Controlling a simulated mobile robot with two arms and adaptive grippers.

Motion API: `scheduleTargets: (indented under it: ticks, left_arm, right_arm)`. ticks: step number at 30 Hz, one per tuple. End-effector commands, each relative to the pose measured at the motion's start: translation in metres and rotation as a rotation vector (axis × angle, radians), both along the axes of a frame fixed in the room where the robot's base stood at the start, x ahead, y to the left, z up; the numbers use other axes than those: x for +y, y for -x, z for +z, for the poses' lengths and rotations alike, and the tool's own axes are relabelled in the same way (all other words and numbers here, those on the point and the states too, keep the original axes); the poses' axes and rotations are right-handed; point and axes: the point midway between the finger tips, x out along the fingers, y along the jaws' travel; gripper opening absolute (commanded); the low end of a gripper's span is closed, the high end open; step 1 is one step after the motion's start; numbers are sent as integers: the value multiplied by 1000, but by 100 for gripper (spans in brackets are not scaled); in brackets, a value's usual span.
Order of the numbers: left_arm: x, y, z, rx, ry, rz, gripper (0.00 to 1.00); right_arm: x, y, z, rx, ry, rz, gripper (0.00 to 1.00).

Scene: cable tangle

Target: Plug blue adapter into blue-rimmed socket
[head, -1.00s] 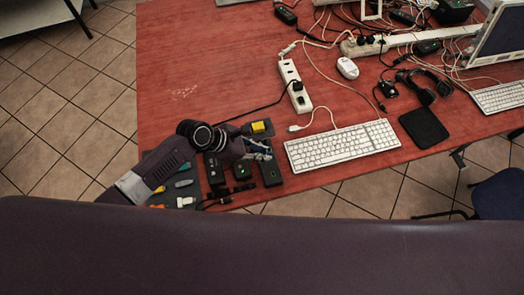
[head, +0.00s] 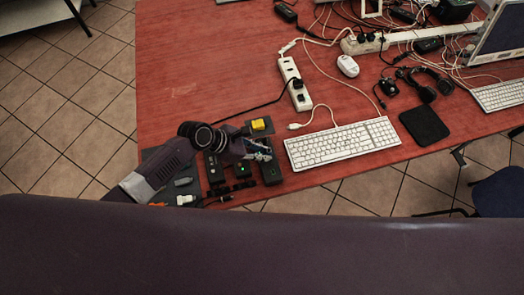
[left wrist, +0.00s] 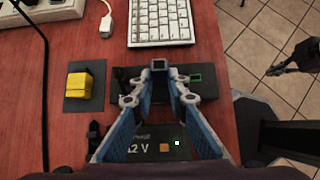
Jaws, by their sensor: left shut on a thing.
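My left gripper (head: 258,150) is over the dark boxes at the table's front edge, and its blue-sided fingers reach forward in the left wrist view (left wrist: 162,82). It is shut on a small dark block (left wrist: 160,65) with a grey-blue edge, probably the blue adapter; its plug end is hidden. Under the fingertips lies a dark box (left wrist: 210,92) with a green-rimmed opening (left wrist: 195,77). I cannot make out a blue-rimmed socket, or whether the block touches the box.
A yellow block (head: 260,124) sits on a dark plate left of the fingers in the wrist view. A white keyboard (head: 342,145) and power strip (head: 294,83) are close by. A dark box marked 12 V (left wrist: 150,148) lies beneath the gripper. Cables cover the back right.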

Motion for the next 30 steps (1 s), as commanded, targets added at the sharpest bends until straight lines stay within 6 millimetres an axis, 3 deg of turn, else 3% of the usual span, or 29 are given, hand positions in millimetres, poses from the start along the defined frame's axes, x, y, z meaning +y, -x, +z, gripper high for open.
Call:
scheduleTargets:
  ticks: [10,11,16,25,30]
  left_arm:
    - [1,1,-6,2,-2,0,0]
    - [1,1,-6,2,-2,0,18]
    - [1,1,-6,2,-1,0,35]
    - [1,0,-4,0,-1,0,35]
    - [11,3,7,-1,0,0,35]
  right_arm:
    - [0,0,-1,0,0,1,0]
    - [0,0,-1,0,0,1,0]
    - [0,0,-1,0,0,1,0]
    - [-5,-1,-1,-1,6,2,0]
    - [-3,-1,-1,-1,4,2,0]
